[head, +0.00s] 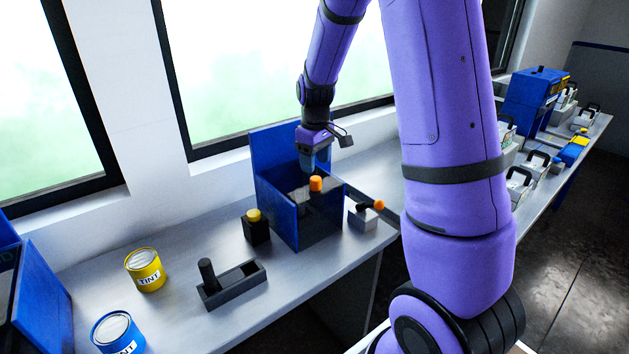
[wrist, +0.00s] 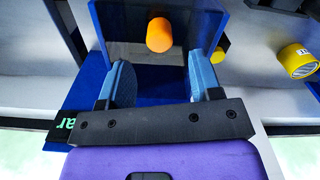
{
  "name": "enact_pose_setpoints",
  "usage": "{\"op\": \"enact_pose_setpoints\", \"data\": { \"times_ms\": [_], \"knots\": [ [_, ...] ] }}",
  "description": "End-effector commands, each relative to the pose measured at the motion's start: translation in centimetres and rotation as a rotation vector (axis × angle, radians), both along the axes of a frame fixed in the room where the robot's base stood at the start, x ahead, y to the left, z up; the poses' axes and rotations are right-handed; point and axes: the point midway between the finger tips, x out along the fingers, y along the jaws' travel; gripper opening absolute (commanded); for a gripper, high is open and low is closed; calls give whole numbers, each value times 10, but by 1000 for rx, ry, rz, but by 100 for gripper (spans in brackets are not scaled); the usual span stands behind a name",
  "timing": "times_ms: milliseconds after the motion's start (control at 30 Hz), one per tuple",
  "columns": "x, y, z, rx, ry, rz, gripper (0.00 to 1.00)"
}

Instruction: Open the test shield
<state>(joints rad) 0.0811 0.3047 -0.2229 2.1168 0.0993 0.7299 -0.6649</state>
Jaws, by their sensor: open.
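The test shield seems to be the dark see-through panel (wrist: 128,34) on a blue box (head: 272,208), with an orange knob (head: 316,183) on it. The knob also shows in the wrist view (wrist: 159,34), just beyond the fingertips and roughly between them. My gripper (head: 309,166) is over the box, close behind the knob in the head view. In the wrist view my gripper (wrist: 162,76) is open, its two blue fingers apart with nothing between them. The knob looks free of both fingers. The box's tall blue back panel stands upright behind my gripper.
A black block with a yellow button (head: 253,216) stands left of the box. A small block with an orange-tipped lever (head: 378,205) stands right. A dark holder (head: 232,286), a yellow tint can (head: 146,270) and a blue tint can (head: 117,335) are farther left. Windows rise behind the bench.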

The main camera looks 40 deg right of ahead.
Motion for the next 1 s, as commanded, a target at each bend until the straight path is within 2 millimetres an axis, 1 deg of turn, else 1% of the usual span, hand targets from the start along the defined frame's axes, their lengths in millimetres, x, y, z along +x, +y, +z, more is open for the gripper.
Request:
{"op": "enact_pose_setpoints", "data": {
  "times_ms": [33,100,300,500,767,800,967,1000],
  "knots": [
    [-1,0,-11,1,4,-1,58],
    [-1,0,-23,1,3,-2,58],
    [-1,0,-50,0,2,-1,58],
    [-1,0,-62,0,1,-2,58],
    [0,0,-63,0,0,-1,58],
    [0,0,-63,0,0,-1,56],
    [0,0,-63,0,0,-1,19],
    [0,0,-63,0,0,-1,10]
  ]
}}
